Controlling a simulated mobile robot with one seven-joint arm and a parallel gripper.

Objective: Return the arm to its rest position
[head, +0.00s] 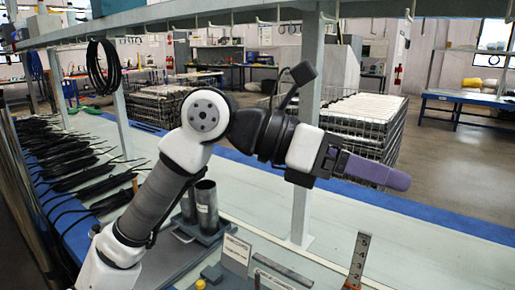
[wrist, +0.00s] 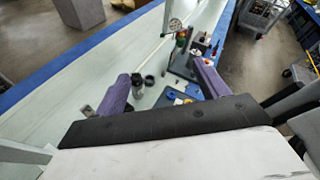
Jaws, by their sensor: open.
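My arm is raised and bent over the workbench, with its end reaching to the right in the head view. My gripper (head: 398,180) has purple fingers and is held above the bench, clear of everything on it. In the wrist view the two purple fingers of my gripper (wrist: 160,84) stand wide apart with nothing held between them. Black tubes (head: 75,160) lie in several bundles on the bench at the left. A black coiled tube (head: 104,67) hangs from the overhead rail.
A metal cylinder (head: 206,207) stands on the bench beside my arm. An upright numbered scale (head: 357,262) stands at the front right. A grey post (head: 302,190) rises behind my gripper. Wire cages (head: 350,122) and a blue table (head: 466,98) stand beyond the bench.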

